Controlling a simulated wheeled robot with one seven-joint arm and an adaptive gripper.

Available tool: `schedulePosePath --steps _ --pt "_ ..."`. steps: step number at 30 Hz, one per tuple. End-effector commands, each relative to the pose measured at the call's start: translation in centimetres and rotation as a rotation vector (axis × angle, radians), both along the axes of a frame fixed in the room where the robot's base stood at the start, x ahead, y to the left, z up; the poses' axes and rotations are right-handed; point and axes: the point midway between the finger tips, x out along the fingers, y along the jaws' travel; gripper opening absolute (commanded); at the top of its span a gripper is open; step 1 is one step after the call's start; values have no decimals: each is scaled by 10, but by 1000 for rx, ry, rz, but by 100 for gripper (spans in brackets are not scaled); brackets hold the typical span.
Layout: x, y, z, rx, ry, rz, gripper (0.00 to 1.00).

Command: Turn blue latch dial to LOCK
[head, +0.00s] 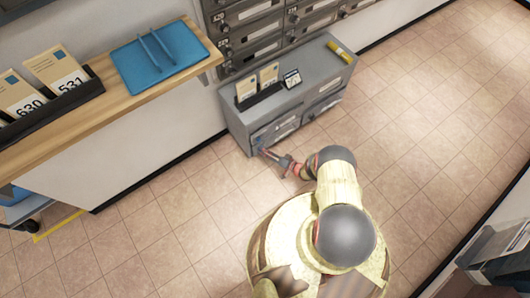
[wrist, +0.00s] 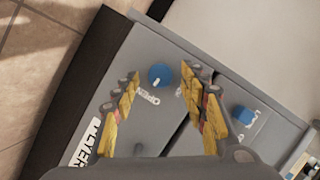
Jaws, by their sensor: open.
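A round blue dial (wrist: 159,76) with a white pointer mark sits on a grey cabinet front in the wrist view. The word OPEN is printed beside it. My gripper (wrist: 160,82) is open, its yellow fingers on either side of the dial in the picture; I cannot tell whether they touch it. A second blue knob (wrist: 243,115) is on the panel to the right, partly beside the right finger, with a label too small to read surely. In the head view my gripper (head: 268,153) is at the lower left front of the low grey cabinet (head: 300,75); the dial is not discernible there.
Card holders (head: 260,88) and a yellow roll (head: 340,52) stand on the cabinet top. Grey mailboxes (head: 255,30) rise behind it. The tiled floor (head: 440,110) is open at right.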

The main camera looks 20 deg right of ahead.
Motion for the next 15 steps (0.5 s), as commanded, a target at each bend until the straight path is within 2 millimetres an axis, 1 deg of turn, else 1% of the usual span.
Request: schedulePosePath --steps 3,11,15 --pt "4 4 -1 1 0 0 44" --pt "5 4 -1 1 0 -1 44" --pt "5 4 -1 1 0 -1 36"
